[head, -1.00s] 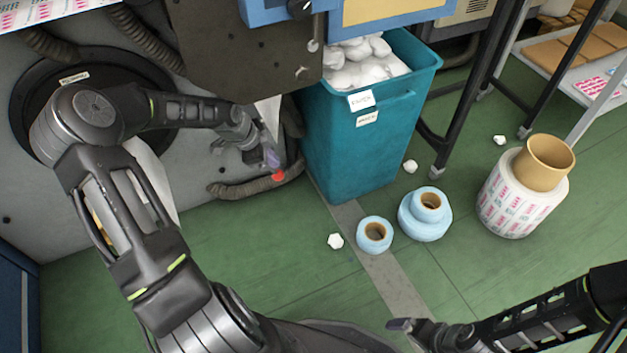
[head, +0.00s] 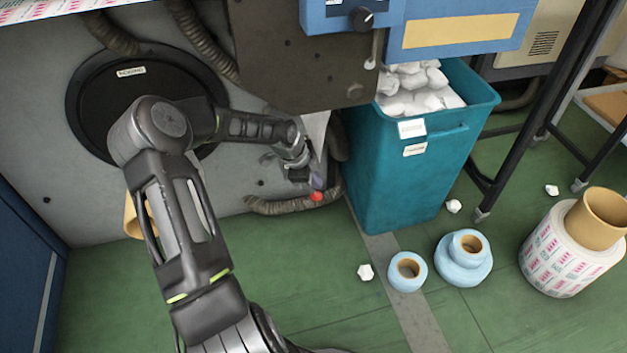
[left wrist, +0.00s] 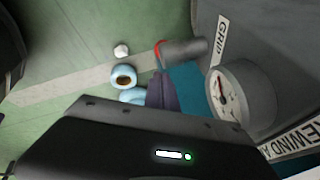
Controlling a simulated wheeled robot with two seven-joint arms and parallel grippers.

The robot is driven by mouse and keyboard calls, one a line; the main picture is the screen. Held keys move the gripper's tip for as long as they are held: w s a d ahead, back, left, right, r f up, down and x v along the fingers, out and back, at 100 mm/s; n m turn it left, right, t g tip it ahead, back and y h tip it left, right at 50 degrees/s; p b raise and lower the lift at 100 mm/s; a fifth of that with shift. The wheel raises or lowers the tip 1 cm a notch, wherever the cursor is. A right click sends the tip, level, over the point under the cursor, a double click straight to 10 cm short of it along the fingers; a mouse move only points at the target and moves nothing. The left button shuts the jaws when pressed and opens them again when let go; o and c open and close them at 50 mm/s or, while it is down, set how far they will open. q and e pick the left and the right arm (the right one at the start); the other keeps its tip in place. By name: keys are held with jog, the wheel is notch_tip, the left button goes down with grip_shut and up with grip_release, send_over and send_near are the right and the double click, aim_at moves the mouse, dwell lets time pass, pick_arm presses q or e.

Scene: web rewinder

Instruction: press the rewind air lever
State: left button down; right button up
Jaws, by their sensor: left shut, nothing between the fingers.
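The rewind air lever shows in the head view as a small red tip (head: 316,197) low on the machine, left of the teal bin. In the left wrist view it appears as a grey cylinder (left wrist: 186,51) with a red end, beside a "GRIP" label. My left gripper (head: 314,181) is shut and empty, its fingertips close above the red tip. In the left wrist view the purplish fingers (left wrist: 160,93) point toward the lever; I cannot tell whether they touch it. My arm hides part of the panel. My right gripper is not in view.
A round gauge (left wrist: 229,96) and a partly cut-off "REWIND A" label (left wrist: 292,138) sit beside the lever. The teal bin (head: 385,180) stands close on the right. A ribbed hose (head: 280,206) runs below. Blue rolls (head: 407,273) and a printed roll (head: 565,255) stand on the floor.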

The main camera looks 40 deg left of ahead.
aim_at(314, 191)
pick_arm(q)
jog(key=b+x, duration=0.2)
jog(key=x, duration=0.4)
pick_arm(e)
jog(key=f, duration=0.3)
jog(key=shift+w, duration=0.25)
